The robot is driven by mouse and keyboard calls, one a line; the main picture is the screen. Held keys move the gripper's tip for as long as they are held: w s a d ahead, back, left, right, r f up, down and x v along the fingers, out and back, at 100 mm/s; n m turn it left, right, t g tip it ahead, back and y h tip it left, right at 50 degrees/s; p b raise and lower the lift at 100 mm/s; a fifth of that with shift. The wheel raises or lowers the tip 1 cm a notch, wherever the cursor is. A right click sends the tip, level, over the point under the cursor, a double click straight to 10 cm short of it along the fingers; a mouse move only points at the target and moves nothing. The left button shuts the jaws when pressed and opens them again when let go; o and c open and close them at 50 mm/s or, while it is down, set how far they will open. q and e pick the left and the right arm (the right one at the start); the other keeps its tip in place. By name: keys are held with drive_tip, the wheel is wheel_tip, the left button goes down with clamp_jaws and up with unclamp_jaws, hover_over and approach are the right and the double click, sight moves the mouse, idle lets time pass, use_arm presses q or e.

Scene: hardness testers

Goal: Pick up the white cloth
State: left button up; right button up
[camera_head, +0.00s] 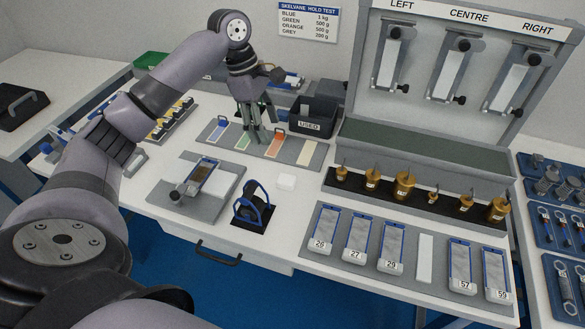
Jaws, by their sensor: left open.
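A small white folded pad, which looks like the white cloth (287,182), lies on the white bench top near the middle of the view. It is right of a dark round tool with a blue frame and in front of the colour-marked plate. My left gripper (254,138) points down over that plate, behind and to the left of the cloth. It is open, with nothing seen between its fingers. The fingertips are apart from the cloth. My right gripper is not in view.
The colour-marked plate (304,153) lies beneath my gripper, with a dark bin labelled USED (312,122) behind it. The blue-framed tool (251,208) stands close left of the cloth. Brass weights (404,186) and numbered blocks (390,247) are to the right.

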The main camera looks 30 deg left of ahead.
use_arm(q)
wheel_tip(320, 180, down, 2)
approach(286, 179)
drive_tip(key=shift+d+f, duration=0.2)
drive_tip(key=shift+f, duration=0.2)
drive_tip(key=x, duration=0.2)
drive_tip(key=shift+w+f, duration=0.2)
drive_tip(key=shift+f, duration=0.2)
drive_tip(key=shift+d+f, duration=0.1)
drive_tip(key=shift+f, duration=0.05)
drive_tip(key=x, duration=0.5)
drive_tip(key=shift+s+p, duration=0.1)
drive_tip(key=shift+p, duration=0.3)
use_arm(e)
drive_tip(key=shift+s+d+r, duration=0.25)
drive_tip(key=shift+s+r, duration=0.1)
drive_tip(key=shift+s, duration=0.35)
use_arm(q)
drive_tip(key=shift+c, duration=0.4)
drive_tip(key=c, duration=1)
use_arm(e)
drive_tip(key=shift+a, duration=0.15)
